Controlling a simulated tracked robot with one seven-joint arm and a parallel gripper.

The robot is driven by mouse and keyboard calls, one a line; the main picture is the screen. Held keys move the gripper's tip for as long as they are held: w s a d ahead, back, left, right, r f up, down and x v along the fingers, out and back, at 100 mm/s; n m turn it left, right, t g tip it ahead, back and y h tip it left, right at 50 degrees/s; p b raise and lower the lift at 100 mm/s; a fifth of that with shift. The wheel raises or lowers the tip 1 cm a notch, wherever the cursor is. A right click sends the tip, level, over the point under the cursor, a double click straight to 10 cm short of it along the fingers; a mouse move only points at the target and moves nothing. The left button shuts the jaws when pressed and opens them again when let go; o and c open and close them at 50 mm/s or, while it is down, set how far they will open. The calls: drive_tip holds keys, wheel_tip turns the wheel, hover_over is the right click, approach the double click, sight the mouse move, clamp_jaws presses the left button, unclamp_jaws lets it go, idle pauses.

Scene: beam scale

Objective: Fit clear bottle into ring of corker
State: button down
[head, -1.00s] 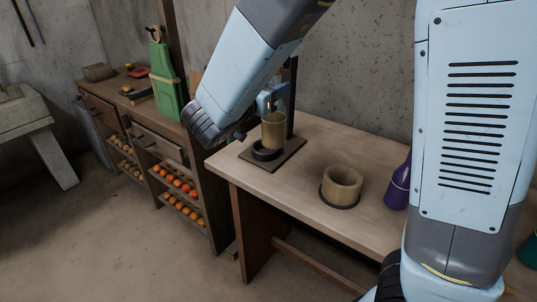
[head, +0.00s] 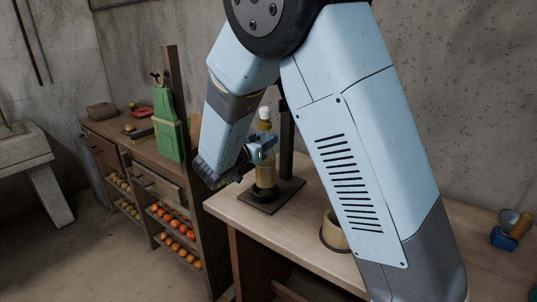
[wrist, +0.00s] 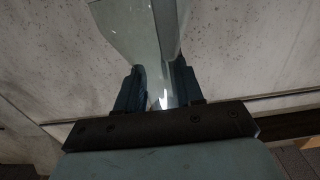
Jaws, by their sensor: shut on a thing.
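The clear bottle (wrist: 150,35) is glass and shows in the wrist view, widening toward the top of the picture. My gripper (wrist: 160,88) is shut on its narrower part. In the head view my gripper (head: 263,148) is at the corker, in front of its dark post (head: 287,135). The corker's dark base plate (head: 286,190) lies on the table and carries a black ring (head: 263,195). A tan upright cylinder (head: 265,176) shows below my gripper, directly over the ring. A white-topped piece (head: 265,114) rises above my gripper. Whether the bottle sits inside the ring cannot be told.
A tan cup with a dark base (head: 334,234) stands on the table, partly behind my arm. A blue item with a wooden part (head: 512,233) is at the far right. A green tool (head: 167,125) stands on the cabinet (head: 139,160) at left.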

drive_tip(key=shift+w+a+f, duration=0.15)
drive_tip(key=shift+w+f, duration=1)
drive_tip(key=shift+f, duration=1.7)
drive_tip(key=c, duration=0.7)
unclamp_jaws()
drive_tip(key=shift+f, duration=0.1)
drive_tip(key=v, duration=1.2)
